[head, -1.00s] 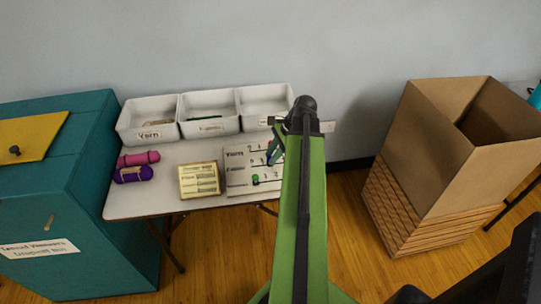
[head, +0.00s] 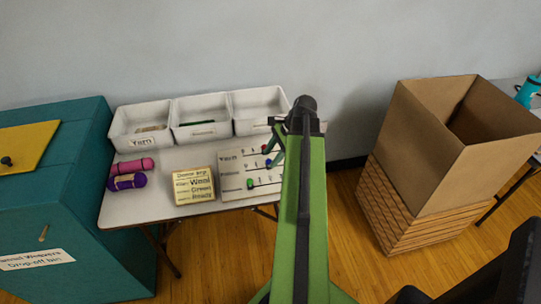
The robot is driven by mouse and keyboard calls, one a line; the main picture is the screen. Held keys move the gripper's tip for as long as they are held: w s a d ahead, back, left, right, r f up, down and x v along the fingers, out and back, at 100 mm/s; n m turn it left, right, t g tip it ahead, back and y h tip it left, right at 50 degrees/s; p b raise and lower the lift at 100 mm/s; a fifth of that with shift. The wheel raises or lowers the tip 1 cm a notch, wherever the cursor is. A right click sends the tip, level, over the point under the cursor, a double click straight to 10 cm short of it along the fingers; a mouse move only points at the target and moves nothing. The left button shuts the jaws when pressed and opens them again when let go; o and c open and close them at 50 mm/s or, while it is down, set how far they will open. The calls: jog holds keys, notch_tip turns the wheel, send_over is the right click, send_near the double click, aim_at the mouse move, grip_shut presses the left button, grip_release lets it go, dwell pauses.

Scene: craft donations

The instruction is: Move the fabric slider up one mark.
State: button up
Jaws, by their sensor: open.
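A pale slider board (head: 232,171) lies on the white table, with three rows; the top row reads "Yarn", while the lower two labels are too small to read. A red knob (head: 264,148) is on the top row, a blue knob (head: 268,162) on the middle row and a green knob (head: 250,183) on the bottom row. I cannot tell which one is fabric. My gripper (head: 275,155) is open, over the right part of the board near the red and blue knobs. My arm hides the board's right end. I cannot tell whether the gripper touches a knob.
Three white bins (head: 201,133) stand behind the board. A cream sign (head: 193,187) and pink (head: 134,166) and purple (head: 127,182) rolls lie to its left. A teal drop-off bin (head: 85,190) stands at far left, an open cardboard box (head: 420,165) at right.

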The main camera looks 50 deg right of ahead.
jog(key=p+v, duration=1.3)
jog(key=v, duration=0.2)
jog(key=shift+r, duration=0.35)
jog(key=shift+s+d, duration=0.1)
